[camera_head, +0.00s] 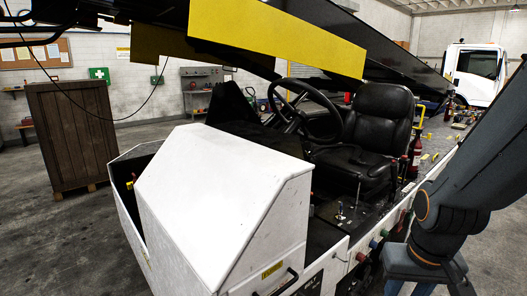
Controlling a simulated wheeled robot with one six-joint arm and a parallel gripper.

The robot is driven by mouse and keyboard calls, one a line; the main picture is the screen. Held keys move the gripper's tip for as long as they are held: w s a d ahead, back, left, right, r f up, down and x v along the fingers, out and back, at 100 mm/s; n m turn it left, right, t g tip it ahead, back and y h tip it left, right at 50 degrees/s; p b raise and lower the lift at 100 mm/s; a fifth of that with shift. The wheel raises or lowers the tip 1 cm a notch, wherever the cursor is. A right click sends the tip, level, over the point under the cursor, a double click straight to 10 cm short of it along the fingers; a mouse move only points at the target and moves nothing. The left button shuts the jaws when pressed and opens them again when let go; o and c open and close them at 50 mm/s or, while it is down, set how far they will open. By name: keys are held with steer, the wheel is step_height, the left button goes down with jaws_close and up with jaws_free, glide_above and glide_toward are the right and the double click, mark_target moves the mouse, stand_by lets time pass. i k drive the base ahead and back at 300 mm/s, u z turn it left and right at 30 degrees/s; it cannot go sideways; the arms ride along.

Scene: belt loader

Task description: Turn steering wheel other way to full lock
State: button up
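The black steering wheel (305,110) stands on its column in front of the black driver's seat (375,125), near the middle of the view. Its rim is tilted and partly overlaps the seat and the dark dash. My grey arm comes in from the right edge and bends down at the lower right. My gripper is not clearly seen; the arm's lower parts run off the bottom edge. No part of my arm touches the steering wheel.
A white sloped housing (220,190) stands before the wheel. Levers (340,210) stand beside the seat. A yellow-edged conveyor boom (280,38) passes overhead. A red extinguisher (415,155) is right of the seat. A brown crate (72,135) stands on open floor at left.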

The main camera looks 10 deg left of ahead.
mark_target(334, 113)
steer(key=z, duration=1.15)
steer(key=i, duration=1.3)
steer(key=u, duration=0.7)
steer(key=i, duration=0.5)
steer(key=u, duration=0.55)
